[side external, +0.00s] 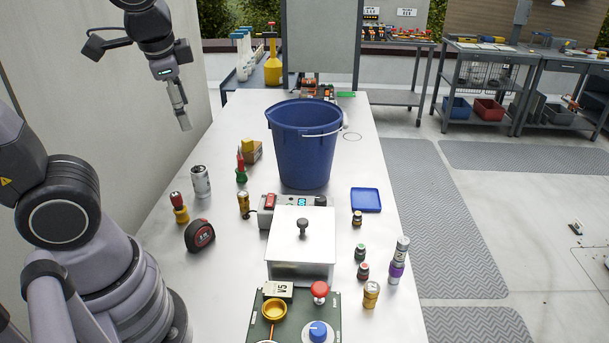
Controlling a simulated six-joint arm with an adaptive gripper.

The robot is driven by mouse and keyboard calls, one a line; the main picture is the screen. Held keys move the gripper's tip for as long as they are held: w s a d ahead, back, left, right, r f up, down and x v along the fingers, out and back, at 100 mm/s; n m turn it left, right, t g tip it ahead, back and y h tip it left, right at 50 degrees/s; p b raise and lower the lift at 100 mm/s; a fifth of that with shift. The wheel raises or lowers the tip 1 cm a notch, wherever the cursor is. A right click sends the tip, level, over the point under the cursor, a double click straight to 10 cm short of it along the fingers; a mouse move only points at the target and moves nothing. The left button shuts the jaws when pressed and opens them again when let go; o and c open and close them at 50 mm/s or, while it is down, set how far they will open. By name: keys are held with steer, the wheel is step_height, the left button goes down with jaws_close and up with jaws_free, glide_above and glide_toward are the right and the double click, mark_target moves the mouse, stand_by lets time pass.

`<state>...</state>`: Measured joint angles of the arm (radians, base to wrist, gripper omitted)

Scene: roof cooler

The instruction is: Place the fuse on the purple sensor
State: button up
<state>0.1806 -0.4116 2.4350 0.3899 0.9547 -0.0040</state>
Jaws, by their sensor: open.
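The purple sensor (397,270) stands upright near the table's right edge, a short piece with a purple band and a pale lower part. A grey-white cylinder (402,246) sits directly above it, in line with it. It may be the fuse, but I cannot tell for sure whether it is a separate piece. My gripper (184,124) is open and hangs high over the table's left side, pointing down, far from the purple sensor. I see nothing held in it.
A blue bucket (302,150) stands mid-table, behind a white lidded box (301,250). Small jars (363,271), a gold can (371,294) and a blue tray (366,200) lie to the right. A tape measure (200,235) and a silver can (201,181) stand left.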

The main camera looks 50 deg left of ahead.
steer(key=s+r+n+t+h, duration=0.1)
steer(key=s+d+r+n+t+h, duration=0.1)
steer(key=s+n, duration=0.1)
steer(key=s+d+n+h, duration=0.1)
steer(key=shift+s+d+r+t, duration=0.2)
steer(key=shift+d+r+t, duration=0.05)
steer(key=shift+r+t, duration=0.15)
stand_by(0.9)
